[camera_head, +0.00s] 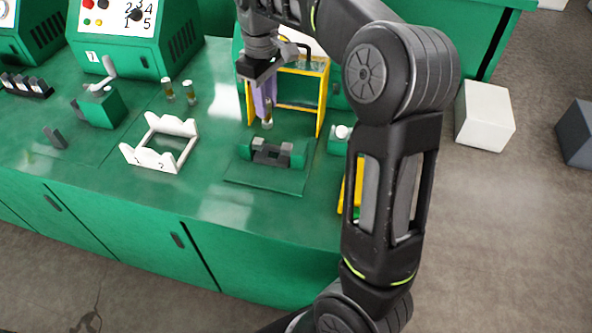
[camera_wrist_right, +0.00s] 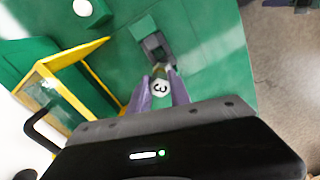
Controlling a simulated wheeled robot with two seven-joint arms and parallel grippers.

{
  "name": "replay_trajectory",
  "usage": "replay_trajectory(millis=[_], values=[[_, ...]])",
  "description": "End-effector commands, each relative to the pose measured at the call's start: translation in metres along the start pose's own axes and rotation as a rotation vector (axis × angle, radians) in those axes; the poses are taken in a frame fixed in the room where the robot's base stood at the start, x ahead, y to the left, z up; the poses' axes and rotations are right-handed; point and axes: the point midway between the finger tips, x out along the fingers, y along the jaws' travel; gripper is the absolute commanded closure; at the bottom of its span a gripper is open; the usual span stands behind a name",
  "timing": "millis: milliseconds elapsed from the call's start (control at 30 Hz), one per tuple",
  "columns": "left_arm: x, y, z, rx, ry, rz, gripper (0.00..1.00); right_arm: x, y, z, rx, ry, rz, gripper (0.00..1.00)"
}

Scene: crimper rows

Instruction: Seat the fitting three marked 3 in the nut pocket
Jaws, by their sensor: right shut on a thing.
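Fitting three (camera_wrist_right: 160,87), with a white round end marked 3, is between the purple fingers of my right gripper (camera_wrist_right: 158,92) in the right wrist view. In the head view the right gripper (camera_head: 263,101) points down in front of the yellow frame, shut on the fitting, whose brass-coloured lower part (camera_head: 267,116) sticks out below the fingers. The dark grey nut pocket (camera_head: 271,152) sits in a green block, below and apart from the fitting. It also shows in the right wrist view (camera_wrist_right: 155,46), ahead of the fingertips. My left gripper is not in view.
A yellow frame (camera_head: 324,95) stands close behind the right gripper. A white rack (camera_head: 153,161) with numbered notches is at left. Two other fittings (camera_head: 168,90) (camera_head: 189,91) stand behind it. A green lever device (camera_head: 101,106) is farther left. The bench front is clear.

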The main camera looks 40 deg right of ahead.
Motion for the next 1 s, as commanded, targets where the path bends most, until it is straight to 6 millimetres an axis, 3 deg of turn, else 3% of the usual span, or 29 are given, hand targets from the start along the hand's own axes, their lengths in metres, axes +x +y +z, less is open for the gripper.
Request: replay_trajectory(millis=[133, 500, 833, 1000], values=[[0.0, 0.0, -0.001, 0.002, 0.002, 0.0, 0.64, -0.001, 0.0, 0.009, -0.018, 0.0, -0.001, 1.0], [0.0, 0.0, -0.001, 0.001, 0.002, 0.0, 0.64, 0.003, 0.0, 0.009, -0.021, 0.0, -0.001, 1.0], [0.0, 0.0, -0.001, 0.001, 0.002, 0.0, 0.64, 0.054, 0.0, 0.01, -0.021, -0.002, -0.002, 1.0], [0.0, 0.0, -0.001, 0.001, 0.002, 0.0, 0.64, 0.063, 0.0, 0.009, -0.021, 0.001, 0.0, 1.0]])
